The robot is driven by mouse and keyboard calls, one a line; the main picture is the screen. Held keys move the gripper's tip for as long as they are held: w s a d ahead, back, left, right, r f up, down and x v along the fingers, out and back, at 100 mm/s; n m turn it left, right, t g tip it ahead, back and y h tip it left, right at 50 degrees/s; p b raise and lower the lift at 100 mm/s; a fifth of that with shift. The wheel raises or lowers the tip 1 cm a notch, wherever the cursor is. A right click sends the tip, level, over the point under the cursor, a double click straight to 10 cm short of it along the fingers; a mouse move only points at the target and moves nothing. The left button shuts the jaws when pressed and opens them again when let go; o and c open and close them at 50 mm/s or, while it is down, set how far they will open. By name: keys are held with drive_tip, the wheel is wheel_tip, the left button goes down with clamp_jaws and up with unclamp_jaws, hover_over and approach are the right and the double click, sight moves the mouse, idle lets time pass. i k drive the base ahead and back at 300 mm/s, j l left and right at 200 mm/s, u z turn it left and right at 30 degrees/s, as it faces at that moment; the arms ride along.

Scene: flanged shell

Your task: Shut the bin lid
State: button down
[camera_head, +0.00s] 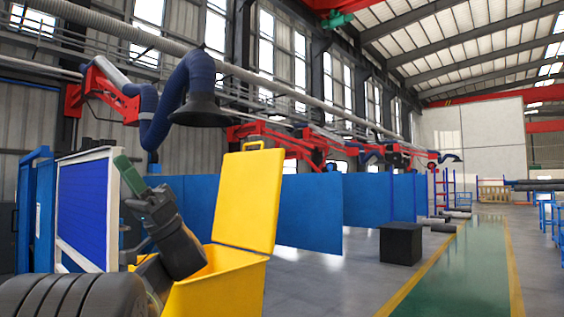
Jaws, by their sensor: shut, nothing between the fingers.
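The yellow bin (230,288) stands low in the picture, left of the middle, with its opening facing up. Its yellow lid (252,198) stands open, raised nearly upright at the bin's right side and tilted a little. A small handle loop sits on the lid's top edge. My gripper (122,162) is shut and empty, its greenish tip pointing up and left. It appears left of the lid and higher than the bin's opening, apart from the lid. My arm hides the left part of the bin and its rim.
Blue panels (308,212) stand behind the bin. A white-framed blue screen (84,208) is at the left. A black box (400,243) sits on the floor to the right. A green walkway (465,265) with yellow edges looks clear. A dark extraction hood (200,110) hangs above.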

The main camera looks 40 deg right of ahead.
sight(247, 210)
drive_tip(key=i+l, duration=0.1)
drive_tip(key=l, duration=0.3)
drive_tip(key=i+l, duration=0.15)
drive_tip(key=l, duration=0.25)
drive_tip(key=i+l, duration=0.1)
drive_tip(key=l, duration=0.25)
drive_tip(key=i+l, duration=0.1)
drive_tip(key=l, duration=0.3)
drive_tip(key=i+l, duration=0.15)
drive_tip(key=l, duration=0.25)
drive_tip(key=i+l, duration=0.1)
drive_tip(key=l, duration=0.3)
drive_tip(key=u, duration=0.05)
